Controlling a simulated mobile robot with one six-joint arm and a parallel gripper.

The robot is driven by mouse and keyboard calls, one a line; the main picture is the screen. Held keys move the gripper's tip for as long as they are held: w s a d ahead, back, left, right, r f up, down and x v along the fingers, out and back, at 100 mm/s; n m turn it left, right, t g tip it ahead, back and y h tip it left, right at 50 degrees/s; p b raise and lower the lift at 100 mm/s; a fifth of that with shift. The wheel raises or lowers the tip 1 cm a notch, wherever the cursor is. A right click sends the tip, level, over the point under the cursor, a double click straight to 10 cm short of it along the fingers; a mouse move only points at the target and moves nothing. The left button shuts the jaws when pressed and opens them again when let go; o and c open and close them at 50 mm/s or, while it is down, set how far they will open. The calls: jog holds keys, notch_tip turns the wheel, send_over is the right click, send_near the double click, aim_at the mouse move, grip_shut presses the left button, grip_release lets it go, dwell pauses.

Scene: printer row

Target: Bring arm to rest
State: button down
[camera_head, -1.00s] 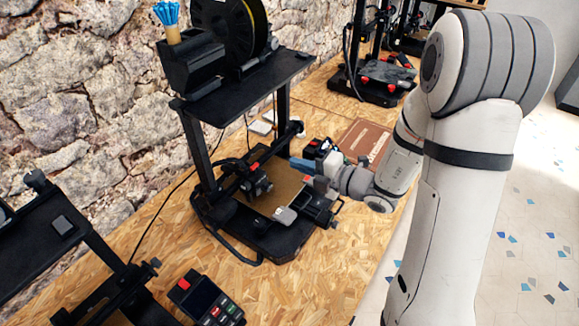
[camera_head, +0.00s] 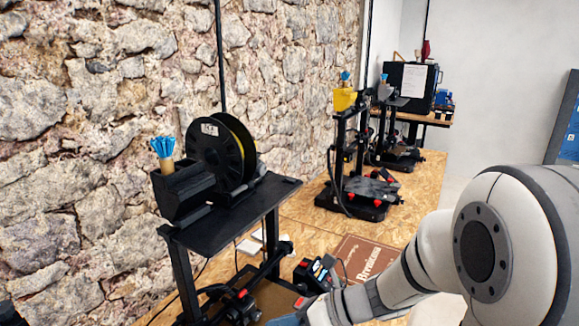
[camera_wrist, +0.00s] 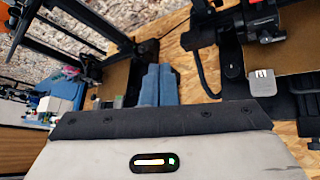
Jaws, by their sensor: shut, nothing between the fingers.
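My arm comes in from the right in the head view. My gripper (camera_head: 288,320) shows there only in part, at the bottom edge beside the nearest printer (camera_head: 240,207). In the wrist view my gripper's two blue fingers (camera_wrist: 158,82) are pressed together with nothing between them. They are above the wooden bench, between printer parts. The nearest printer's lower part is cut off in the head view.
A black filament spool (camera_head: 208,150) stands on the nearest printer, beside a holder with blue sticks (camera_head: 163,147). A brown board (camera_head: 362,262) lies on the bench (camera_head: 310,235). More printers (camera_head: 355,190) stand farther along the stone wall (camera_head: 90,90).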

jog(key=s+d+r+n+t+h, duration=0.1)
jog(key=s+d+n+h, duration=0.3)
jog(key=n, duration=0.9)
jog(key=s+d+r+n+t+h, duration=0.1)
jog(key=s+d+r+n+h, duration=0.2)
jog(key=d+n+h, duration=0.5)
jog(key=s+d+n, duration=0.1)
jog(key=d+n, duration=0.3)
jog(key=n, duration=0.1)
jog(key=shift+s+d+h+b, duration=0.3)
jog(key=shift+h, duration=0.1)
